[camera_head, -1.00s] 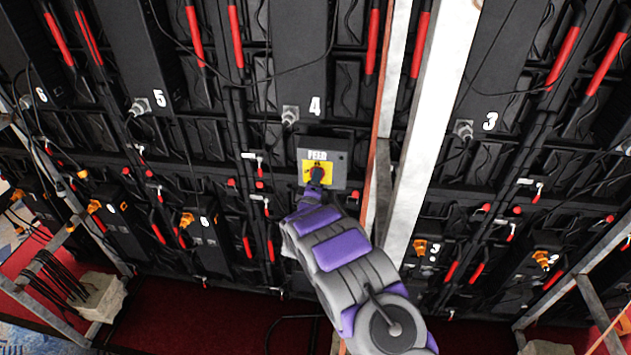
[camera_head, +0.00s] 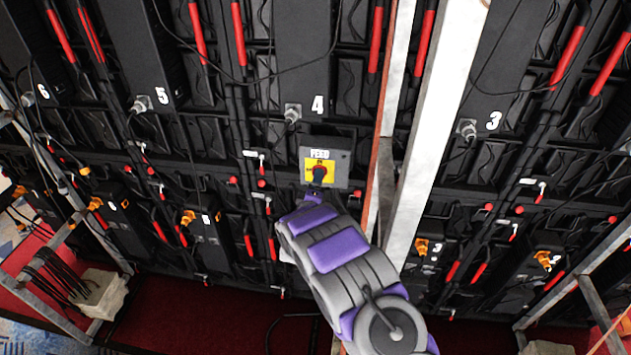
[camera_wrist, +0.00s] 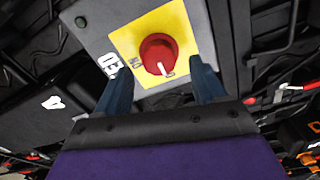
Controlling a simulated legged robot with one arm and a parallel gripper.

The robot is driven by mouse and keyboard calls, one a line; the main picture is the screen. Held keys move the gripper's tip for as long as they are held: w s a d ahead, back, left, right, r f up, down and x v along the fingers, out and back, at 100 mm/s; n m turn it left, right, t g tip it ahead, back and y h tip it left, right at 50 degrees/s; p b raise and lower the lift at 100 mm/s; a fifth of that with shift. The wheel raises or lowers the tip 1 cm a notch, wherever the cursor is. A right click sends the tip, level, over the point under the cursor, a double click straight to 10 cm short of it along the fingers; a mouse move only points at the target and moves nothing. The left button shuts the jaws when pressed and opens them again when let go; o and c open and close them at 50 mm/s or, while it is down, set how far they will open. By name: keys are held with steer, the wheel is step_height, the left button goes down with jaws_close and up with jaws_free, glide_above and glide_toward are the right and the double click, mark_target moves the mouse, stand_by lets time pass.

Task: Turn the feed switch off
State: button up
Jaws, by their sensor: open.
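The feed switch is a red rotary knob (camera_head: 319,174) on a yellow plate, on a grey box (camera_head: 340,160) labelled FEED. In the wrist view the red knob (camera_wrist: 158,55) fills the centre of the yellow plate (camera_wrist: 132,38), its white mark pointing down in the picture. Dark lettering lies by the mark; one part looks like ON, the rest is partly hidden. My gripper (camera_wrist: 161,68) is open, one blue-grey finger on each side of the knob's near side. Whether a finger touches it I cannot tell. In the head view my gripper (camera_head: 317,189) is just below the knob.
Black panels with red handles, cables and numbered units surround the box. A pale vertical post (camera_head: 432,130) stands close on the right. Loose black cables hang above the box. A pale block (camera_head: 101,296) with cables sits at the lower left, and red floor lies below.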

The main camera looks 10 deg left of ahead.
steer(key=s+a, duration=0.1)
steer(key=s, duration=1.4)
steer(key=shift+a+f, duration=0.15)
steer(key=shift+a, duration=0.05)
